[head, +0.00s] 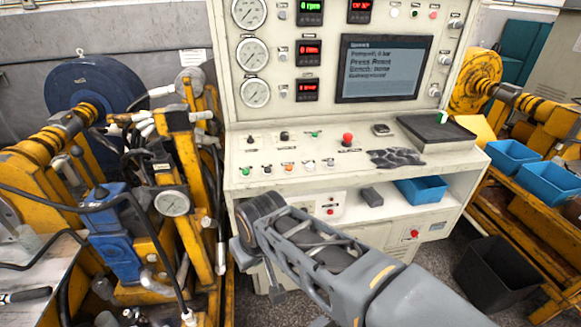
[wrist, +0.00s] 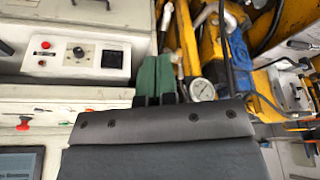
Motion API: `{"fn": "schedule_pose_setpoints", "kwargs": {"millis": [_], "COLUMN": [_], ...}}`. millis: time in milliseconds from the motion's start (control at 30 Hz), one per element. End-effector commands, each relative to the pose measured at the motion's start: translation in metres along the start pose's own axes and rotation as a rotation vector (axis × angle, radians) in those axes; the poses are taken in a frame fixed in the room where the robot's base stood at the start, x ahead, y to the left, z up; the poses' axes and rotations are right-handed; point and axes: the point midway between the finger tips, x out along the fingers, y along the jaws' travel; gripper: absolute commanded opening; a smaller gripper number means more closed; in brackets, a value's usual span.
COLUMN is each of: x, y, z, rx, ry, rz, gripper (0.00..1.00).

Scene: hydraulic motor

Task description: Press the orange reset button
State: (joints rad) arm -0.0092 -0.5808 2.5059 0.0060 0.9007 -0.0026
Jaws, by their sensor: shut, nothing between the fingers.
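The orange button (head: 288,167) is a small round cap in the front row of controls on the console's sloping desk (head: 262,183). It sits between a dark control on its left and a white one on its right. I cannot make it out in the wrist view. My gripper (wrist: 157,62) shows in the wrist view as two green fingers close together and empty. In the head view my arm's end is in front of and below the desk, apart from the orange button; the fingertips are not clearly visible there.
A red mushroom button (head: 347,139) and a dark glove-like item (head: 397,158) are on the desk. The screen (head: 386,68) reads "Press Reset". Yellow machinery with a gauge (head: 172,203) stands close on the left. Blue bins (head: 513,157) are at the right.

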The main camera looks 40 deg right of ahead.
Motion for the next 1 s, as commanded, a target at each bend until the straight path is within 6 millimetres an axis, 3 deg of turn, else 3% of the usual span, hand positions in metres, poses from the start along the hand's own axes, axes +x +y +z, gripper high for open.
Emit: {"fn": "schedule_pose_setpoints", "kwargs": {"millis": [133,267,400,600,800,1000], "x": [-0.005,-0.015,-0.02,-0.021,-0.02,-0.019], "y": [0.003,0.018,0.061,0.145,0.219,0.257], "z": [-0.018,-0.069,-0.139,-0.211,-0.244,-0.254], "rx": [0.118,0.446,0.909,1.458,1.806,1.965], "ry": [0.001,0.014,0.05,0.114,0.171,0.202], "rz": [-0.033,-0.127,-0.263,-0.454,-0.603,-0.684], "gripper": [0.0,0.0,0.0,0.0,0.0,0.0]}}
